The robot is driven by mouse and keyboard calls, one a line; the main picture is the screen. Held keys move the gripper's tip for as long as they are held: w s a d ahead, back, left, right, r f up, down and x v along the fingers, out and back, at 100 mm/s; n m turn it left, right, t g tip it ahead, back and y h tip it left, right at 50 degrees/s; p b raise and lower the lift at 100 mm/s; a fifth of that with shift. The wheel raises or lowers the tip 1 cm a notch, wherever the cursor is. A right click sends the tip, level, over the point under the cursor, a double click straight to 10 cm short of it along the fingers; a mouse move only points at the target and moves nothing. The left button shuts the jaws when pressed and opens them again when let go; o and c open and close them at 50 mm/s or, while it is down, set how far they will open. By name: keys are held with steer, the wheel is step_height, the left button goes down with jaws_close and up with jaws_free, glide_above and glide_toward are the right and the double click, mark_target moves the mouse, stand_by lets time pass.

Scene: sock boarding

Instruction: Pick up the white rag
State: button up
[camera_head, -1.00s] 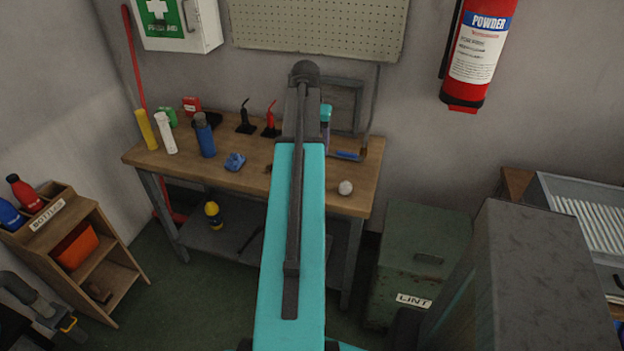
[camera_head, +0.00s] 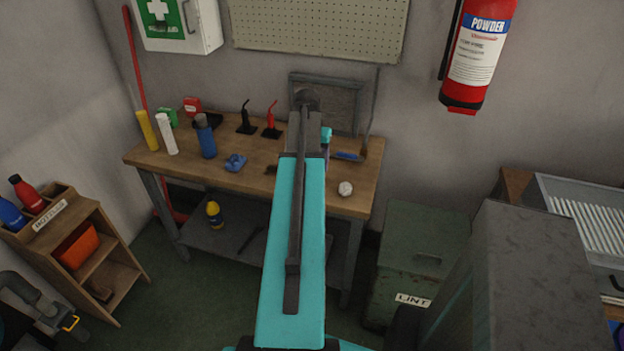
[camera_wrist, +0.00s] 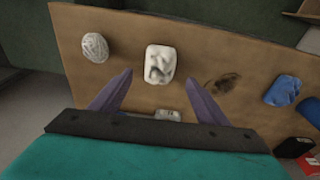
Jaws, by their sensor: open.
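The white rag (camera_wrist: 158,64) is a crumpled pale lump on the wooden bench top, seen in the wrist view. It lies beyond and between my fingertips, and no finger closes on it. My gripper (camera_wrist: 159,78) is open, with its two purple-grey fingers spread over the bench and nothing held.
A pale ball (camera_head: 345,188) sits on the right of the bench (camera_head: 215,178); it also shows beside the rag in the wrist view (camera_wrist: 95,47). A blue cloth (camera_head: 236,162) lies to the left. Bottles (camera_head: 205,140) stand further left. A green lint bin (camera_head: 420,255) stands right.

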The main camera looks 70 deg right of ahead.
steer(key=shift+d+f, duration=0.1)
steer(key=shift+f, duration=0.4)
steer(key=shift+f, duration=0.15)
steer(key=shift+s+d+f+p, duration=0.15)
steer(key=shift+f+p, duration=0.4)
steer(key=shift+f, duration=0.65)
steer(key=shift+w+d+f+p, duration=0.15)
steer(key=shift+f+p, duration=0.35)
steer(key=shift+f, duration=0.7)
steer(key=shift+s, duration=0.1)
steer(key=shift+c, duration=0.2)
steer(key=c, duration=1.1)
